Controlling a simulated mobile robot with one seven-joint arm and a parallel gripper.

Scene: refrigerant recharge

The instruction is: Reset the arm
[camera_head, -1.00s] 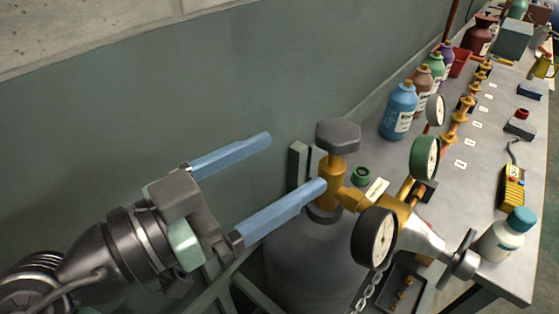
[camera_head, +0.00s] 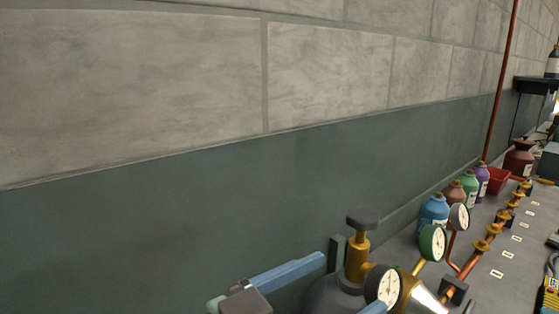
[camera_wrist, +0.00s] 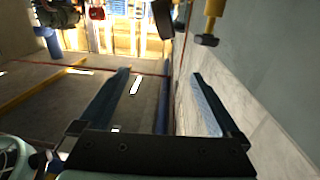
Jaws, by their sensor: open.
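My gripper (camera_head: 345,288) is at the bottom of the head view, with its two blue fingers spread and nothing between them. One finger points up and right; only the tip of the other shows at the lower edge. In the wrist view my gripper (camera_wrist: 165,95) is also open and empty, its fingers wide apart.
A pressure gauge (camera_head: 383,286) and a green gauge (camera_head: 432,243) sit by the cylinder. Several bottles, such as a blue one (camera_head: 433,212), and a copper pipe line (camera_head: 481,246) stand on the grey bench (camera_head: 497,252). The wall (camera_head: 150,220) is behind; the space before it at left is clear.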

